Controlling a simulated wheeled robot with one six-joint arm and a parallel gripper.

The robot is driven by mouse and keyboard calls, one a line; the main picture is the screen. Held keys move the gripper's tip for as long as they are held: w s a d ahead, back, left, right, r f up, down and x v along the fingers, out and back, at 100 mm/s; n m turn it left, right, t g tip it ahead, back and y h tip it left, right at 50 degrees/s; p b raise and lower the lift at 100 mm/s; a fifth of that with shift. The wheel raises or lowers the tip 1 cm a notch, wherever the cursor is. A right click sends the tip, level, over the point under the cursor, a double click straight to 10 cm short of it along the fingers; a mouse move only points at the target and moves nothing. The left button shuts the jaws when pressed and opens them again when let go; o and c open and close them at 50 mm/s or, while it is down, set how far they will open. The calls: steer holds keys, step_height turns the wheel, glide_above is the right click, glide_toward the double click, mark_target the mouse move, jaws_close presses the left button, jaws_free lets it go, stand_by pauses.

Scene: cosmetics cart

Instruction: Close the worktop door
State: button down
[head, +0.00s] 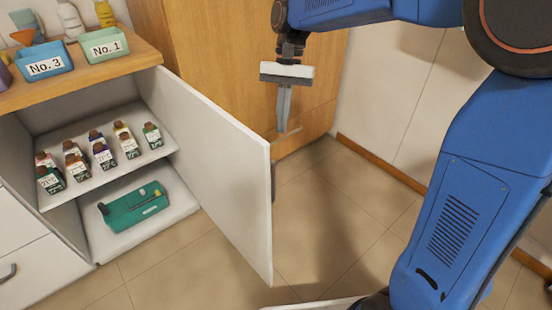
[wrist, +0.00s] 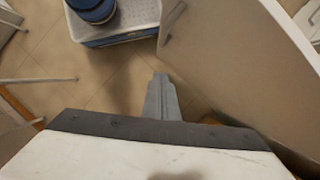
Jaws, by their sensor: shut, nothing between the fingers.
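The worktop door (head: 225,165) is a white panel standing open in the head view, swung out from the right side of the cabinet under the wooden worktop (head: 90,75). In the wrist view the door (wrist: 235,65) fills the upper right. My gripper (head: 283,125) is shut and empty, pointing down just to the right of the door, on the side away from the shelves. It also shows in the wrist view (wrist: 160,80), left of the door. A gap seems to lie between them, but I cannot tell whether they touch.
The open cabinet holds several small bottles (head: 102,155) on its upper shelf and a green case (head: 133,206) below. Bins No. 3 (head: 45,62) and No. 1 (head: 104,45) stand on the worktop. A wooden cabinet (head: 225,50) stands behind my gripper. Tiled floor is free around the door.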

steer(key=s+a+f, duration=0.2)
steer(key=s+f, duration=0.5)
steer(key=f, duration=0.2)
steer(key=shift+a, duration=0.25)
steer(key=shift+s+f, duration=0.1)
steer(key=shift+s, duration=0.05)
